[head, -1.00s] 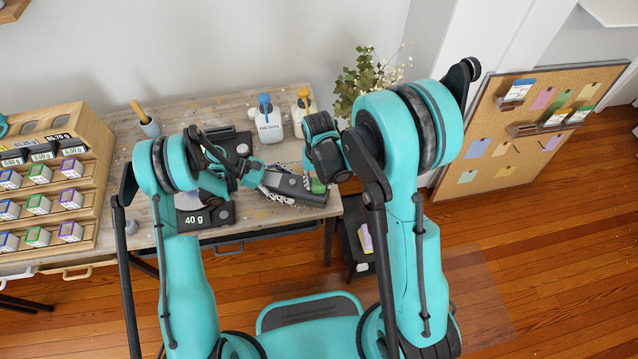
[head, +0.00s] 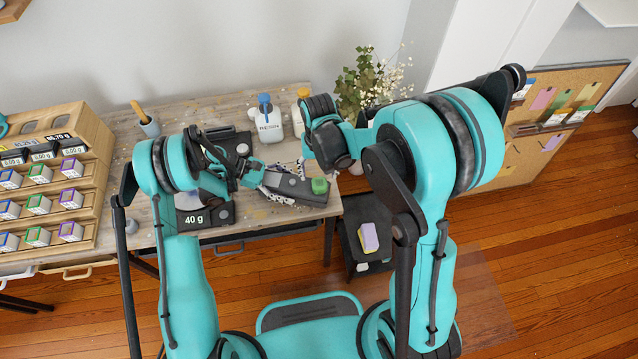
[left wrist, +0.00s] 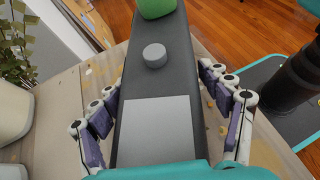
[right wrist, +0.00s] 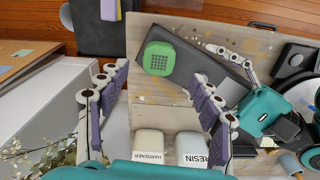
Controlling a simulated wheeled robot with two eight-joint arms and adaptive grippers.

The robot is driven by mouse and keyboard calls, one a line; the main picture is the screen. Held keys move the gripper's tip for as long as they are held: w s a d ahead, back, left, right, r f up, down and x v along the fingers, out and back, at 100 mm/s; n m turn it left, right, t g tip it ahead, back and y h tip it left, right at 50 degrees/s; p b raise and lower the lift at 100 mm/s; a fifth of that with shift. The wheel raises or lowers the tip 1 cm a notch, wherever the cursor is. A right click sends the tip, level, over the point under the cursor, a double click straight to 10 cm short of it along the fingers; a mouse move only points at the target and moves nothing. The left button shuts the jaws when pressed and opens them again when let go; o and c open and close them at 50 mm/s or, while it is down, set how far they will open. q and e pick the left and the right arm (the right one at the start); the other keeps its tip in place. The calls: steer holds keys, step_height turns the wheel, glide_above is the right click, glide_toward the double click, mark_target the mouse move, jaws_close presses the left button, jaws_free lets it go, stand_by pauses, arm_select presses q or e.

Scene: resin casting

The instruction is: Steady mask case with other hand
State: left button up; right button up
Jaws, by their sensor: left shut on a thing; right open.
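The mask case appears to be the long dark grey case (head: 292,186) at the bench's front right corner. It has a light grey panel (left wrist: 158,128), a round grey knob (left wrist: 154,55) and a green block (head: 319,186) at its far end. My left gripper (left wrist: 172,100) is shut on the case, its fingers along both sides; it also shows in the head view (head: 264,186). My right gripper (right wrist: 163,80) is open and empty, apart from the case. In the right wrist view the green block (right wrist: 159,59) shows between and beyond its fingers.
The resin bottle (head: 268,122) and the hardener bottle (right wrist: 149,143) stand behind the case. A scale (head: 205,217) reading 40 g is left of it. A plant (head: 370,80) stands at the back right. A dark stool (head: 352,216) with a sponge is beside the bench.

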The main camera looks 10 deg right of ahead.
arm_select(q)
steer(key=shift+s+f, duration=0.1)
steer(key=shift+f, duration=0.3)
arm_select(e)
steer(key=shift+r, duration=1.2)
